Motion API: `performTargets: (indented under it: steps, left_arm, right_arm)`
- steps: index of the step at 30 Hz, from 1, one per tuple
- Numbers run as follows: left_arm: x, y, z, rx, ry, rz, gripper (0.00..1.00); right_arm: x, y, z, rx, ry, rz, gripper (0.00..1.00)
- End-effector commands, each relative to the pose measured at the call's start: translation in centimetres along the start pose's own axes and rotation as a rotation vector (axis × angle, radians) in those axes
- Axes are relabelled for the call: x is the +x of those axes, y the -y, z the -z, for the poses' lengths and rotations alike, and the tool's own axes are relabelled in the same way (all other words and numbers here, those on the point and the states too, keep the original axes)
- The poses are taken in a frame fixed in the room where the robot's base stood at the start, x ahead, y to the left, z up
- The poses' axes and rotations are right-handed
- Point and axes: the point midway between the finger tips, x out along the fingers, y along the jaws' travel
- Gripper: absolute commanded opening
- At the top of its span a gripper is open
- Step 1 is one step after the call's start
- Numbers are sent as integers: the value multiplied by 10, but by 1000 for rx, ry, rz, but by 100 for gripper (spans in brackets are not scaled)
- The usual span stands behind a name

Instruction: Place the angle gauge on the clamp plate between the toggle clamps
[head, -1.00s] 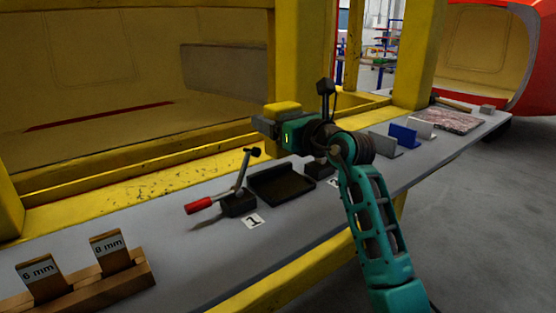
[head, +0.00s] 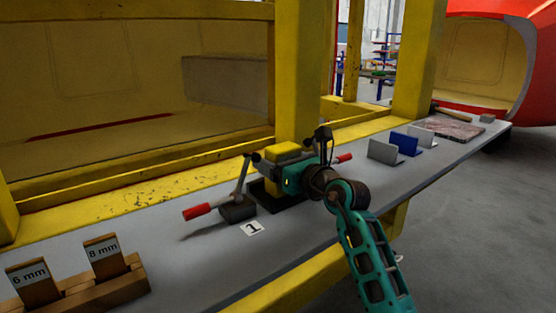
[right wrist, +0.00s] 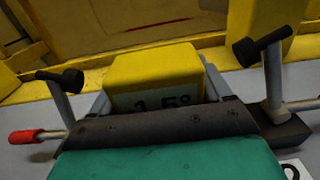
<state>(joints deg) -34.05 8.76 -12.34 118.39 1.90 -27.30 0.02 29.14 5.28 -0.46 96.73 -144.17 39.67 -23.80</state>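The angle gauge is a yellow block (head: 287,149) marked "1.5°", read on its face in the right wrist view (right wrist: 155,70). My right gripper (head: 283,172) is shut on it, with a grey finger on either side in the right wrist view. The gauge is over the black clamp plate (head: 262,191), between the toggle clamps. Whether it touches the plate is hidden. The left toggle clamp (head: 238,205) has its red handle out to the left. The other clamp is mostly behind my gripper; its red handle (head: 344,158) shows. My left gripper is not in view.
A number 1 tag (head: 252,228) lies by the left clamp. A wooden holder (head: 105,291) with 6 mm and 8 mm blocks stands front left. Grey and blue angled plates (head: 404,142) stand farther right. A yellow post (head: 298,75) rises behind the gauge.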

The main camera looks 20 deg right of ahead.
Motion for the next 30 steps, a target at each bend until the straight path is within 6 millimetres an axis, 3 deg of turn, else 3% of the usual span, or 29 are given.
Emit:
performTargets:
  steps: [6,17,23,30]
  left_arm:
    - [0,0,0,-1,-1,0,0]
    - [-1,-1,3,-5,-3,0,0]
    - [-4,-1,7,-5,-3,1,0]
    - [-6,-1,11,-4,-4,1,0]
  right_arm:
    - [0,0,0,0,-2,0,100]
    - [-5,0,-2,1,-3,0,100]
    - [-35,0,-2,-1,-4,0,100]
    - [-84,0,-2,0,-4,1,100]
